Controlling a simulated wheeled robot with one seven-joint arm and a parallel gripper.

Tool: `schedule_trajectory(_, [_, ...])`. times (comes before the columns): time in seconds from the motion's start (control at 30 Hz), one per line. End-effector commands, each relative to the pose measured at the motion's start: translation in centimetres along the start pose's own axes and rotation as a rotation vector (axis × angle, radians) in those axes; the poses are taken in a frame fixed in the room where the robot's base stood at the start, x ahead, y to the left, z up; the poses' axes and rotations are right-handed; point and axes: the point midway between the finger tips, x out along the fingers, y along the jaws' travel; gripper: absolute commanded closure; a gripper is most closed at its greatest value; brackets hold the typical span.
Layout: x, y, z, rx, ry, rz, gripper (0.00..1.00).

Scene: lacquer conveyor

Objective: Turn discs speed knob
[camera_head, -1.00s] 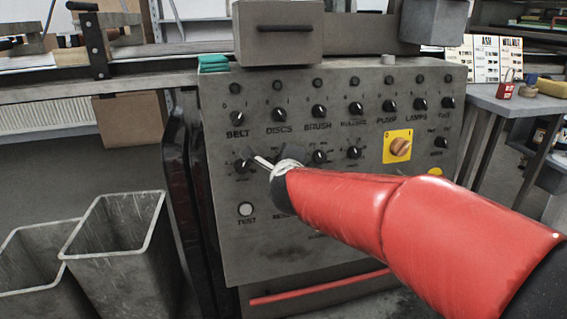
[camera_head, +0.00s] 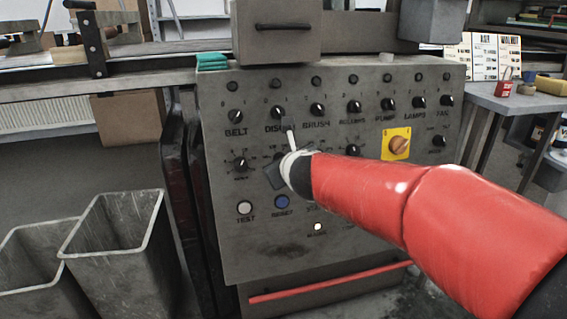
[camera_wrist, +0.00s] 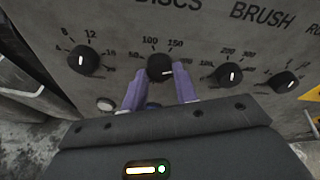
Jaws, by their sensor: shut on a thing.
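The discs speed knob (camera_wrist: 160,66) is a round black knob below the DISCS label in the wrist view. Marks 50, 100 and 150 stand around its upper side, and its white pointer line points to the right. My gripper (camera_wrist: 158,82) has a purple finger on each side of the knob and is shut on it. In the head view my gripper (camera_head: 283,168) is at the panel in the row below the upper knobs and hides this knob. The grey control panel (camera_head: 255,250) is upright.
The belt knob (camera_wrist: 84,60) is left of my gripper and the brush knob (camera_wrist: 229,74) is right, both close. A blue reset button (camera_head: 281,202) and white test button (camera_head: 245,208) are below. A yellow-backed switch (camera_head: 398,145) is further right. Grey bins (camera_head: 115,250) stand left.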

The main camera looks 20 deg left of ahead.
Motion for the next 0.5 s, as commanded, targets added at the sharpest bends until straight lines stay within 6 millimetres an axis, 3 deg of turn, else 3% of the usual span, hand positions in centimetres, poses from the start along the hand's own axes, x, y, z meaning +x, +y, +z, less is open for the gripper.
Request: schedule_trajectory(0.5, [0.07, 0.03, -0.23, 0.087, -0.002, 0.019, 0.94])
